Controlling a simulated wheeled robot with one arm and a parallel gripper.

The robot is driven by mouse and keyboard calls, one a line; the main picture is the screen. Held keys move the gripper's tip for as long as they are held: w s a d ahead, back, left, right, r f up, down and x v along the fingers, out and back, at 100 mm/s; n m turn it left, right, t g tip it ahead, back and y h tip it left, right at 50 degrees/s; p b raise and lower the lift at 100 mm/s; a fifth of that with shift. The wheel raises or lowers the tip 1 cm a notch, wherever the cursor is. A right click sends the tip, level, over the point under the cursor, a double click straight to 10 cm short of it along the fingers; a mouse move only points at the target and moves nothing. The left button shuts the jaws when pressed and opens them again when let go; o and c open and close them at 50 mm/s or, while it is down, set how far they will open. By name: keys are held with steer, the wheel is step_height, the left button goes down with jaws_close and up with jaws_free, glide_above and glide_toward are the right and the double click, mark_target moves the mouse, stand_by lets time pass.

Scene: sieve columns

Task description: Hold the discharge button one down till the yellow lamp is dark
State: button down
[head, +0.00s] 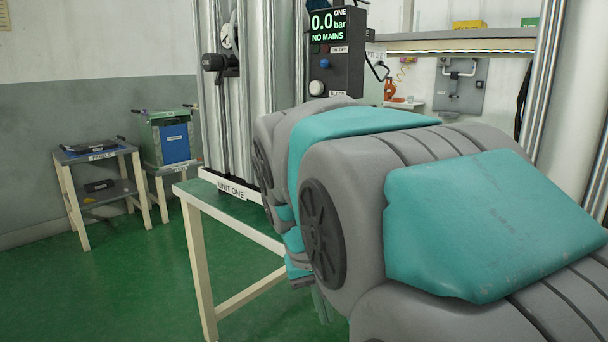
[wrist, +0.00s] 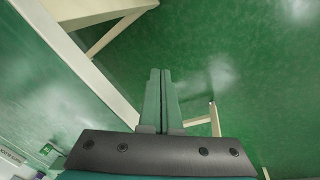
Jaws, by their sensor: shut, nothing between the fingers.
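In the head view a dark control box (head: 338,68) marked ONE stands at the top middle. Its display (head: 328,24) reads 0.0 bar, NO MAINS. Below it are a small red part, a blue round part (head: 324,63) and a white round button (head: 317,88). I cannot tell which part is the discharge button, and I see no lit yellow lamp. My arm covers the area below the box. My gripper (wrist: 160,72) is shut and empty in the wrist view, pointing over the green floor, apart from any button. In the head view it is mostly hidden behind my arm.
A bench (head: 255,232) labelled UNIT ONE carries the metal columns. A small table (head: 98,155) and a stand with a blue-fronted box (head: 173,143) are at the left. A shelf (head: 450,45) is at the back right. The green floor at the lower left is clear.

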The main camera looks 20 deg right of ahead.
steer(key=w+d+r+m+t+h, duration=0.1)
steer(key=w+d+r+m+h, duration=0.1)
steer(key=w+d+r, duration=0.3)
steer(key=w+d+r+m+t+h+p, duration=0.1)
steer(key=w+d+r+m, duration=0.3)
steer(key=w+r, duration=0.4)
steer(key=w+d+r+m+t+h+p, duration=0.1)
steer(key=w+d+r+m, duration=0.3)
steer(key=r, duration=1.1)
steer(key=shift+w+d+r+h, duration=0.3)
steer(key=shift+w+d+h, duration=0.55)
steer(key=shift+w, duration=0.85)
steer(key=shift+f, duration=0.1)
steer(key=b+x, duration=0.8)
steer(key=x, duration=1.2)
steer(key=shift+w+f, duration=0.2)
steer(key=shift+f, duration=0.1)
steer(key=shift+f+b, duration=0.95)
steer(key=shift+f, duration=0.6)
